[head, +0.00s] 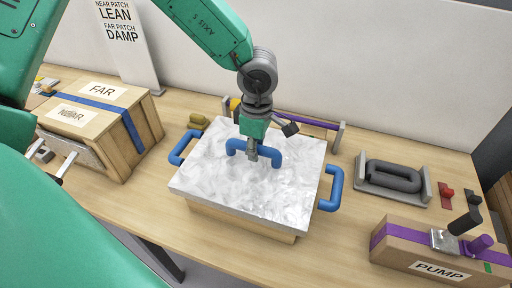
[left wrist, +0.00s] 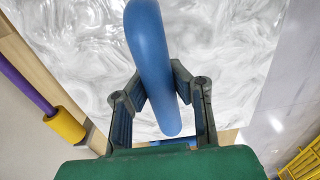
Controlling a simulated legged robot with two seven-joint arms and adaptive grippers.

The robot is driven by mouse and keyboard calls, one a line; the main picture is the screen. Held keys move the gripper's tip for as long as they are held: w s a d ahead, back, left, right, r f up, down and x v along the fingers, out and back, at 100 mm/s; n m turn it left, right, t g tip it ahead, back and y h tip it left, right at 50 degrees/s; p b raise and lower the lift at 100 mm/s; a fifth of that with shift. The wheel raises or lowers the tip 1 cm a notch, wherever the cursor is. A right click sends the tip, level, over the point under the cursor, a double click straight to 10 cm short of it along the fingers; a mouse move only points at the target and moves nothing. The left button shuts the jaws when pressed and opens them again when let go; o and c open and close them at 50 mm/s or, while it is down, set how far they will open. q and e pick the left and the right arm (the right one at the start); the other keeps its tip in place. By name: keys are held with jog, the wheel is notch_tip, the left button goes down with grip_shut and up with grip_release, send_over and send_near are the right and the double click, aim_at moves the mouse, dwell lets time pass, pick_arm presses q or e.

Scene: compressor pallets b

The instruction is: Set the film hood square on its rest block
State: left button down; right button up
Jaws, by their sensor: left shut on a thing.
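The film hood is a square, whitish, cloudy-patterned cover (head: 215,185) with blue handles, in the middle of the head view. Under its front edge shows a pale wooden block (head: 240,221), apparently the rest block; most of it is hidden. The two front edges look roughly parallel. I cannot tell whether the hood touches the block. My left gripper (head: 252,155) is shut on the hood's blue top handle (head: 272,151), coming down from above. In the left wrist view its fingers (left wrist: 162,108) close around the blue handle (left wrist: 148,45). My right gripper is not in view.
A wooden box (head: 140,125) marked FAR and NEAR stands at left. A PUMP box (head: 415,250) is at front right. A dark grey loop (head: 393,175) sits in a holder at right. A purple bar (head: 305,121) stands behind the hood.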

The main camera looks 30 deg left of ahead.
pick_arm(q)
jog(key=shift+f, duration=0.3)
dwell(0.5)
jog(key=c, duration=1.5)
grip_release()
jog(key=shift+o, duration=0.2)
jog(key=r, duration=1.2)
jog(key=shift+w, duration=0.2)
jog(key=shift+f, duration=0.1)
